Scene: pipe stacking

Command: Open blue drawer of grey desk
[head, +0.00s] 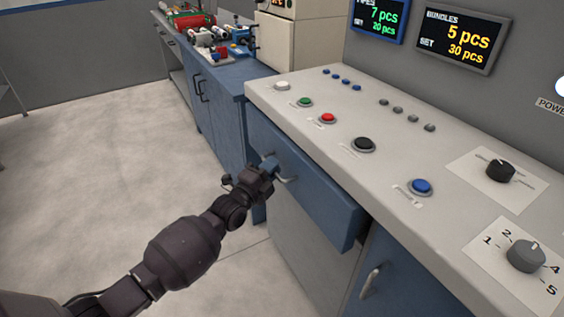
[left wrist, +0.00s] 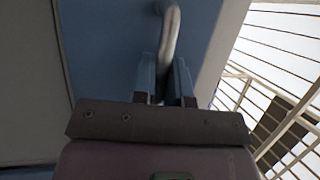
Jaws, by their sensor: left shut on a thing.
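The grey desk (head: 300,118) has a control-panel top and a blue drawer (head: 315,195) below it. The drawer front stands out a little from under the desk top in the head view. My left gripper (head: 270,165) is at the drawer's metal handle (head: 287,178). In the left wrist view, my left gripper's two blue fingers (left wrist: 166,78) are closed around the handle (left wrist: 170,35), with the blue drawer front (left wrist: 105,45) behind. My right gripper is not in view.
A blue cabinet door with a handle (head: 370,282) is below and right of the drawer. A blue workbench (head: 215,85) with tools and parts stands farther back. The floor (head: 100,150) on the left is clear.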

